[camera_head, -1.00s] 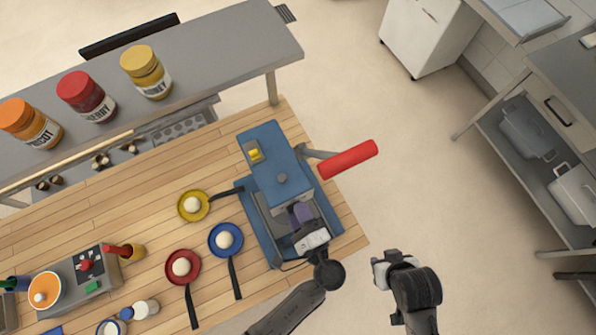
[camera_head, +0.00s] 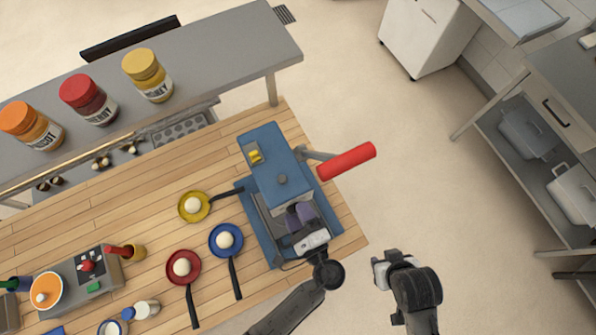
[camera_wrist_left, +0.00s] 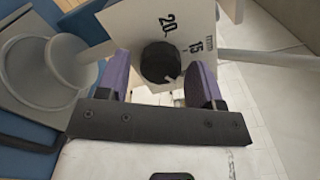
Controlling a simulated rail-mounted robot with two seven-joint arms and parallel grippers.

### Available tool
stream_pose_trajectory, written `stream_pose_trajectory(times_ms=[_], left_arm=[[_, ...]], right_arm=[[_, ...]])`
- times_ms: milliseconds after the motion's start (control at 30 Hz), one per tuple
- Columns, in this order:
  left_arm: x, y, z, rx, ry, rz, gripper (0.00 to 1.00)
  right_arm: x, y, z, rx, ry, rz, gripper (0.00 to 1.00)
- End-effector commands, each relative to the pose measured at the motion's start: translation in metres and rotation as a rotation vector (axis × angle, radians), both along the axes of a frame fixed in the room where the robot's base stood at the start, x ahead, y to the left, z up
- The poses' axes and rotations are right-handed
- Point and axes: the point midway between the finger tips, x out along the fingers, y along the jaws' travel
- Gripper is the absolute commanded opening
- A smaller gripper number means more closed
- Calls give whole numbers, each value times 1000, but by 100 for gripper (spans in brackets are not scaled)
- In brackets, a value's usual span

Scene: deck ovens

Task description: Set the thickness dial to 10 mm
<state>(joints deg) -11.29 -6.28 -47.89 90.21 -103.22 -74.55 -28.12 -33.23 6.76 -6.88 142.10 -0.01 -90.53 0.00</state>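The thickness dial (camera_wrist_left: 160,62) is a round black knob on a pale plate (camera_wrist_left: 195,20) marked 20 and 15 in the left wrist view. A small light mark shows on its lower right edge. No 10 mark is visible. My left gripper (camera_wrist_left: 160,78) has purple fingers on either side of the knob, with a small gap on each side. In the head view the left gripper (camera_head: 301,217) is at the front of the blue machine (camera_head: 262,135) and hides the dial. My right gripper (camera_head: 381,272) is off the table's right edge; its fingers are unclear.
A red handle (camera_head: 346,161) sticks out from the machine's right side. Yellow (camera_head: 184,207), blue (camera_head: 213,248) and red (camera_head: 171,275) pans stand left of the machine on the wooden table (camera_head: 140,195).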

Motion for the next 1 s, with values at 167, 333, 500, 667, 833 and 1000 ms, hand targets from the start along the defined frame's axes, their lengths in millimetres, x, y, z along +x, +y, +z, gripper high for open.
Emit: stream_pose_trajectory(times_ms=[167, 333, 500, 667, 833, 1000], left_arm=[[0, 0, 1, 0, -2, 0, 67], [-2, -1, 0, -1, -1, 1, 67], [-18, -9, -3, -2, 0, 1, 67], [-45, -23, -4, -4, 1, 0, 67], [-72, -37, -3, -2, 1, 1, 67], [-92, -47, -2, -1, 0, 1, 67]], right_arm=[[0, 1, 0, 3, 0, -2, 43], [0, 1, -1, 3, 0, -2, 43], [0, 1, -10, 2, 0, -1, 43], [0, 0, -22, 0, 1, 1, 43], [0, -2, -32, -6, 1, 4, 43], [0, -2, -39, -7, 1, 5, 43]])
